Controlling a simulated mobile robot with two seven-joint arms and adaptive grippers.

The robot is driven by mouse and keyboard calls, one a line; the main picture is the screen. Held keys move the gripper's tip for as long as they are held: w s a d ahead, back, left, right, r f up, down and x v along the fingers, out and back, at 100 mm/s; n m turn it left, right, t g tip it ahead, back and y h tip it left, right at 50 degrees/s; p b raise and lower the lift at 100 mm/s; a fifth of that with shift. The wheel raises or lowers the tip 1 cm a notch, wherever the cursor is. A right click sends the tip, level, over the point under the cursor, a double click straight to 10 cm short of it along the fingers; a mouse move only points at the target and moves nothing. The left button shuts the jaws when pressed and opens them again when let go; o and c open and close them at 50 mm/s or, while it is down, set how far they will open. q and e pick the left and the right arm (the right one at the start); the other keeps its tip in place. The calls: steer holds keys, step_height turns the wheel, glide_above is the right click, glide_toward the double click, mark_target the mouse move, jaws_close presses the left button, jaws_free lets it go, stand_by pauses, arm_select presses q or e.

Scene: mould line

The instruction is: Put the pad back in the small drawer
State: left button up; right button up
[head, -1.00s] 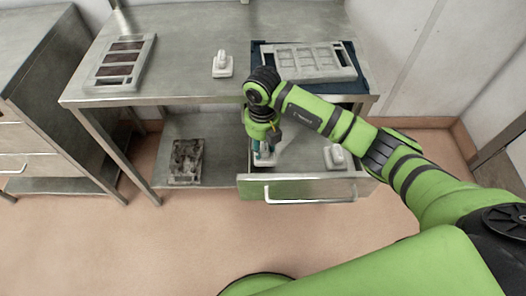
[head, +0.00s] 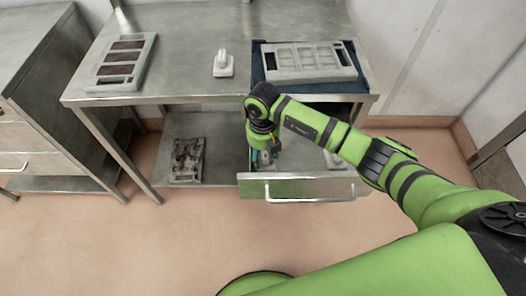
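The small drawer (head: 300,187) is open under the right part of the steel table. My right gripper (head: 263,162) points down into its left part, behind the front panel. Its fingertips are small and partly hidden, so I cannot tell whether they are open or shut. A pale patch shows at the fingers, but I cannot make out whether it is a held pad. One pale pad-like block (head: 333,160) lies in the drawer's right part, partly covered by my arm. Another white pad with a raised grip (head: 223,65) stands on the tabletop. My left gripper is out of view.
A grey mould frame (head: 310,62) lies on a dark blue mat (head: 261,76) at the table's right. A tray with brown slots (head: 122,62) is at the left. A dark, rough block (head: 187,160) lies on the lower shelf. A second cabinet (head: 40,100) stands at far left.

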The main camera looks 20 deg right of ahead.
mark_target(262, 153)
steer(key=shift+r, duration=0.45)
step_height(262, 153, up, 12)
steer(key=b, duration=0.1)
steer(key=shift+f, duration=0.25)
steer(key=shift+a, duration=0.1)
